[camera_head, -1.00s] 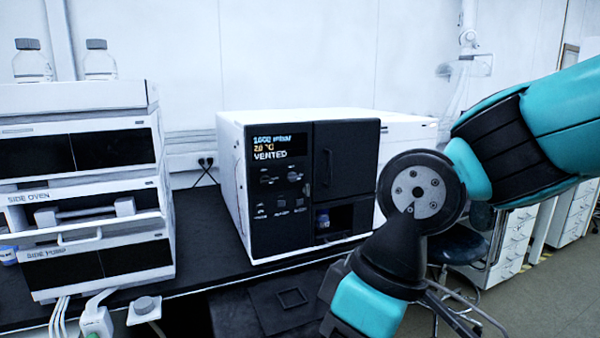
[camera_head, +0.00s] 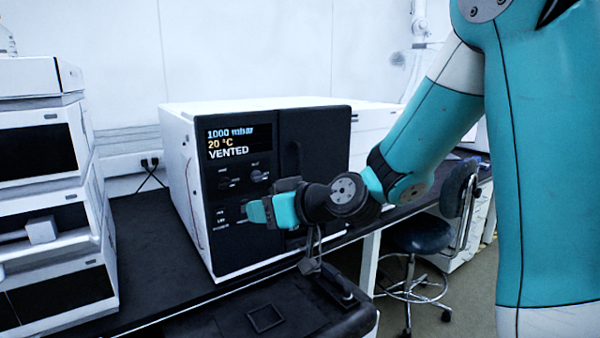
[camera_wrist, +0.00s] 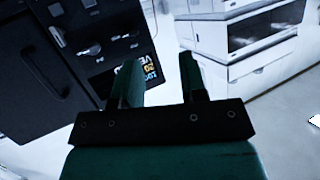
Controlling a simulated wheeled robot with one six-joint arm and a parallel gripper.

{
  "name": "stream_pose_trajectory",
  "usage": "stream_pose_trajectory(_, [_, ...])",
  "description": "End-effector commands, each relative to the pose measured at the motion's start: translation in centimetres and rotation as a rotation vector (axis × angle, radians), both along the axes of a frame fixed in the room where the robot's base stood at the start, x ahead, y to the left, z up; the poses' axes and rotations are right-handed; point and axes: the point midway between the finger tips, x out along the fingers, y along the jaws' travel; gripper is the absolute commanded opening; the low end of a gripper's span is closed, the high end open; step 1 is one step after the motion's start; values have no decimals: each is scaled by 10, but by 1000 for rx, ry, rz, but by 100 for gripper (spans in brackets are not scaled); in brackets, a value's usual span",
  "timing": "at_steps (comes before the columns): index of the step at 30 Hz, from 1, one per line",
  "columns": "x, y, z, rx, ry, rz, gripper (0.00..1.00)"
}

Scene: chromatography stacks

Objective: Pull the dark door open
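The dark door (camera_head: 325,140) is the right part of the black front of a white instrument and looks closed. Its vertical handle (camera_head: 296,158) is near its left edge; my arm covers the door's lower part. In the wrist view, the door (camera_wrist: 25,100) and its curved handle (camera_wrist: 44,72) are at the left, in a turned picture. My gripper (camera_head: 262,211) is in front of the lower control panel, left of the handle. In the wrist view, its two teal fingers (camera_wrist: 160,75) are apart with nothing between them. The handle lies outside them.
The instrument's screen (camera_head: 229,141) reads 1000 mbar, 20 °C, VENTED. Knobs (camera_head: 259,175) sit below it, close to my gripper. A white stack of modules (camera_head: 75,215) stands at the left. A dark stool (camera_head: 420,235) is at the right. The bench between stack and instrument (camera_head: 150,240) is clear.

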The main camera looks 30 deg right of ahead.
Motion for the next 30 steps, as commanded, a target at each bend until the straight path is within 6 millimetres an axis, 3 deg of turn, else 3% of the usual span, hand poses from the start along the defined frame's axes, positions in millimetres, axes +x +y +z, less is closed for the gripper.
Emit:
stream_pose_trajectory(1, [16, -34, -7, 3, -69, -108, 39])
stream_pose_trajectory(3, [30, -76, -7, -13, -170, -248, 39])
stream_pose_trajectory(6, [37, -127, -8, -42, -268, -415, 39])
stream_pose_trajectory(9, [36, -159, -9, -68, -320, -524, 39])
stream_pose_trajectory(12, [37, -174, -8, -83, -344, -576, 39])
stream_pose_trajectory(17, [51, -180, -3, -85, -349, -584, 39])
stream_pose_trajectory(30, [122, -189, 0, -85, -348, -581, 39])
